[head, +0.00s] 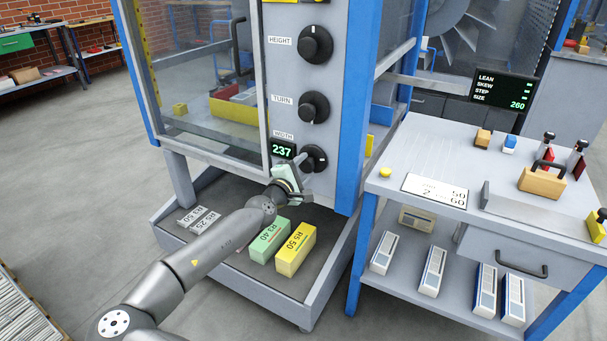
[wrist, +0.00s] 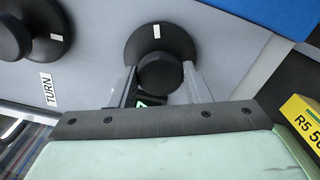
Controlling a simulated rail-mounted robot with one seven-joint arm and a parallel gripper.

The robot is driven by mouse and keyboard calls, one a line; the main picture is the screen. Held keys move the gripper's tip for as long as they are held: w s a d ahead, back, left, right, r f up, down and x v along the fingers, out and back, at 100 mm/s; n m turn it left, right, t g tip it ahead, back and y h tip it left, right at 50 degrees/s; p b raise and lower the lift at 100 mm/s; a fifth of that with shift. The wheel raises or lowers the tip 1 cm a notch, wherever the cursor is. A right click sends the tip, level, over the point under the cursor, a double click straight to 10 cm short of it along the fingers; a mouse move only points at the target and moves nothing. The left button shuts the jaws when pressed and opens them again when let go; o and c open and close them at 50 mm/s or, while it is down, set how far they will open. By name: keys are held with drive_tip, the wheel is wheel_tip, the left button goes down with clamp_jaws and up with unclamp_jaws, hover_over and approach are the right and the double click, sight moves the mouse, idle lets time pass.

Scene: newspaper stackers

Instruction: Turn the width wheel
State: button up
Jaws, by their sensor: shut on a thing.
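The width wheel (head: 314,158) is a black round knob at the bottom of a column of knobs on the grey panel, under the WIDTH label. A green display (head: 282,150) beside it reads 237. My gripper (head: 306,170) is at this wheel, shut on it. In the wrist view the two fingers (wrist: 160,84) stand on either side of the wheel's raised hub, and the wheel's wide disc (wrist: 160,43) with a white mark shows behind. Part of the display's green digits shows between the fingers. The wheel is partly hidden by my gripper in the head view.
Above are the TURN knob (head: 314,107) and HEIGHT knob (head: 314,45). A blue post (head: 358,100) stands close on the right. Green (head: 268,240) and yellow (head: 295,248) blocks sit on the low tray below. A side table (head: 420,160) stands right, with a screen reading SIZE 260.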

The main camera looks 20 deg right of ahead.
drive_tip(key=m+b, duration=0.2)
drive_tip(key=m, duration=0.2)
drive_tip(key=shift+f+m, duration=0.15)
drive_tip(key=shift+m, duration=0.25)
drive_tip(key=m+b, duration=0.2)
drive_tip(key=m, duration=0.2)
drive_tip(key=shift+b, duration=0.35)
drive_tip(key=m+b, duration=0.2)
drive_tip(key=m, duration=0.3)
drive_tip(key=m+b, duration=0.1)
drive_tip(key=m, duration=0.3)
drive_tip(key=shift+m, duration=0.3)
drive_tip(key=m+b, duration=0.1)
drive_tip(key=m, duration=1.2)
drive_tip(key=shift+m+b, duration=0.8)
drive_tip(key=shift+m, duration=1.4)
